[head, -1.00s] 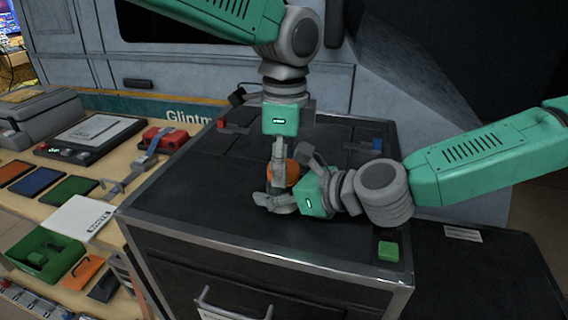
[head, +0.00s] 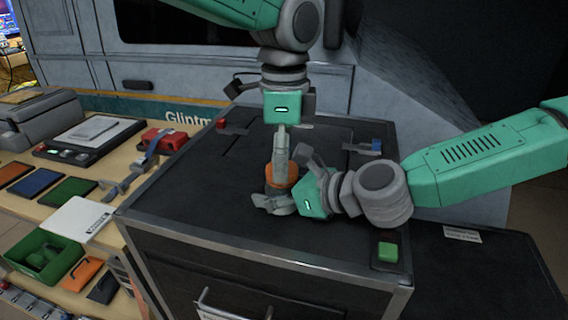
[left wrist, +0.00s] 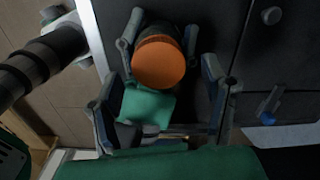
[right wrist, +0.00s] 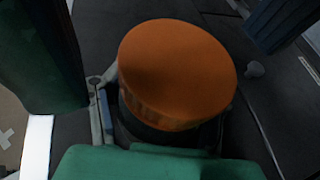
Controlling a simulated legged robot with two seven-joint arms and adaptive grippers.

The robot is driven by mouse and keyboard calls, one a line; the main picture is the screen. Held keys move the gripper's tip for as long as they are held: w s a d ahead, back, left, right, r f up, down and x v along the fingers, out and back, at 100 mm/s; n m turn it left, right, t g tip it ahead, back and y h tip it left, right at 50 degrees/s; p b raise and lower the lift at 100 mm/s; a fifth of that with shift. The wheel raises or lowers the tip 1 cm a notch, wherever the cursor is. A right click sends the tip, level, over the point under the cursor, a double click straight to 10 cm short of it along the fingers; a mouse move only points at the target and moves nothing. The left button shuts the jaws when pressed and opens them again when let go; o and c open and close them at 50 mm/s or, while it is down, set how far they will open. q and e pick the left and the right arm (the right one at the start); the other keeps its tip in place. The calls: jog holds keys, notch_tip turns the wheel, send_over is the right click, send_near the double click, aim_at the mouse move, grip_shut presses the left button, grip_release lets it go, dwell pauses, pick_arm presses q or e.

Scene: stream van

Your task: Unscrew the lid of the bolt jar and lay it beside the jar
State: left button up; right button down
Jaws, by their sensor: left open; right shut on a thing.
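The bolt jar (right wrist: 150,133) stands upright on the dark cabinet top, mostly hidden behind my right gripper. Its round orange lid (head: 270,182) sits on top of it and also shows in the left wrist view (left wrist: 160,64) and right wrist view (right wrist: 178,65). I cannot tell how tightly it is screwed. My right gripper (head: 282,200) comes from the right and is shut around the jar's body, below the lid. My left gripper (head: 281,163) points down over the jar, fingers open, with the lid below and between them in the left wrist view.
The cabinet top (head: 190,195) is clear left of the jar and in front of it. A green button (head: 388,252) sits at its front right corner. Small red (head: 221,123) and blue (head: 377,144) parts lie toward the back. A cluttered bench with a green bin (head: 45,255) stands left.

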pick_arm(q)
jog(key=shift+m, duration=0.9)
notch_tip(320, 180, up, 6)
jog(key=shift+f, duration=0.2)
jog(key=shift+c, duration=0.4)
pick_arm(e)
jog(key=shift+d, duration=0.1)
pick_arm(q)
jog(key=shift+r, duration=0.15)
jog(key=shift+f, duration=3.95)
jog(key=c, duration=1.2)
jog(key=n, duration=0.3)
jog(key=o, duration=1.3)
jog(key=shift+r, duration=0.1)
